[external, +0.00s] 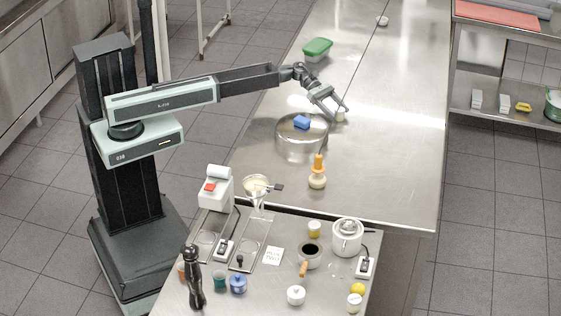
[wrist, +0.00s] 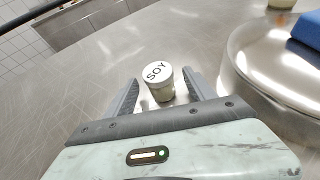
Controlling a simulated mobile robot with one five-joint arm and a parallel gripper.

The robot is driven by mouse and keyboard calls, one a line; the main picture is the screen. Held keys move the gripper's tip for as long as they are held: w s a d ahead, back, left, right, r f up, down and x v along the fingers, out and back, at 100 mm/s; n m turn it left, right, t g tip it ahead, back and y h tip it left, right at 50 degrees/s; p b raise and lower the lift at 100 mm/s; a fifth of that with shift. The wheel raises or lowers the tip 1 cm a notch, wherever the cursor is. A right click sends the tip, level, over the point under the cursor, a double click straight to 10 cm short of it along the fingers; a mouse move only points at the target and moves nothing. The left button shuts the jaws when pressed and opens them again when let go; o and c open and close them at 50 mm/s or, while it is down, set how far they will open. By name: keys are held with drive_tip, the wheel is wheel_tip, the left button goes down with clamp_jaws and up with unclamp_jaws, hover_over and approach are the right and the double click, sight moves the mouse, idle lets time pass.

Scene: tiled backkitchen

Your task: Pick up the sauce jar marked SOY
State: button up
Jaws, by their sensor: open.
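The gripper is open, with one finger on each side of the jar and nothing held. In the external view my gripper (external: 338,110) is low over the table, and the small pale jar (external: 341,116) shows partly behind its fingers.
A round metal pot (external: 301,142) with a blue block (external: 302,122) on top stands close beside the gripper. A green-lidded box (external: 317,48) lies farther back. A cluttered counter (external: 262,282) is in front. The steel table (external: 395,130) is clear to the right.

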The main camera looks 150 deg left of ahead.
sight(340, 109)
drive_tip(key=shift+x, duration=0.9)
clamp_jaws()
wheel_tip(340, 109, up, 10)
drive_tip(key=p, duration=1)
drive_tip(key=shift+r, duration=0.1)
